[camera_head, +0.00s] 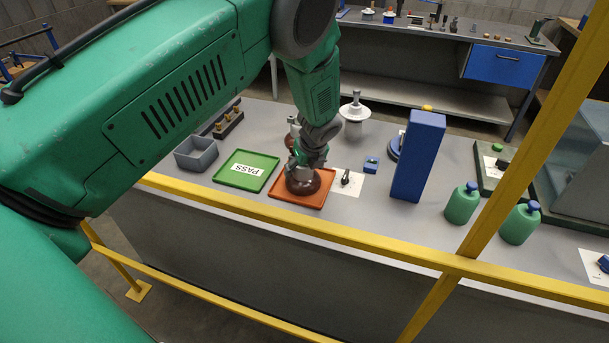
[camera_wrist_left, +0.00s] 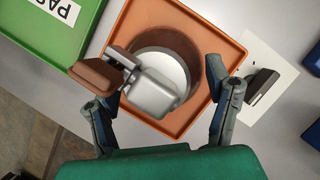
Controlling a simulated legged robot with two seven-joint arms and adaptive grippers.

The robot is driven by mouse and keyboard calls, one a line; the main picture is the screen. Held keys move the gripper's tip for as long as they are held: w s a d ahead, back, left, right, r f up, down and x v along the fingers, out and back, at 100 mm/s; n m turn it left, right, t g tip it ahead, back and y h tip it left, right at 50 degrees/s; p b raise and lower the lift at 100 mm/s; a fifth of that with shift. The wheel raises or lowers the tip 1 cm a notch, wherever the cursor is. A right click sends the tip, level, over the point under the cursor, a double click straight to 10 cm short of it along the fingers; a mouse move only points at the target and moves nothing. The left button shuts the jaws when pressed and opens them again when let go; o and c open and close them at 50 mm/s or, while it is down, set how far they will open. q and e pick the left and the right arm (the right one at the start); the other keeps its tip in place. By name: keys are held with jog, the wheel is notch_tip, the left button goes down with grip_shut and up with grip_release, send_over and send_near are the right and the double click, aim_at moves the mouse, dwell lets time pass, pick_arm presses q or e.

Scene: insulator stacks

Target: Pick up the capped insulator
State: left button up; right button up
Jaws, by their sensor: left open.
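The capped insulator is a dark brown disc (camera_head: 304,186) with a grey metal cap, resting on the orange tray (camera_head: 283,193). In the left wrist view its brown body (camera_wrist_left: 187,47) and grey cap (camera_wrist_left: 153,93) lie between my fingers, with a pale ring around the cap. My left gripper (camera_head: 304,165) points down over the insulator and hides much of it in the head view. In the left wrist view the gripper (camera_wrist_left: 160,85) is open, one finger on each side of the cap. Whether a finger touches it, I cannot tell. My right gripper is not in view.
A green PASS tray (camera_head: 265,163) and a grey bin (camera_head: 196,154) stand left of the orange tray. A white insulator (camera_head: 354,112) stands behind. A tall blue block (camera_head: 417,157) and green bottles (camera_head: 462,204) stand to the right. A yellow rail (camera_head: 390,254) runs along the front.

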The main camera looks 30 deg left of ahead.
pick_arm(q)
jog(key=shift+w+a+f, duration=0.1)
jog(key=shift+a+f, duration=0.05)
jog(key=shift+f, duration=0.15)
jog(key=shift+a, duration=0.15)
grip_shut()
jog(key=shift+r, duration=0.1)
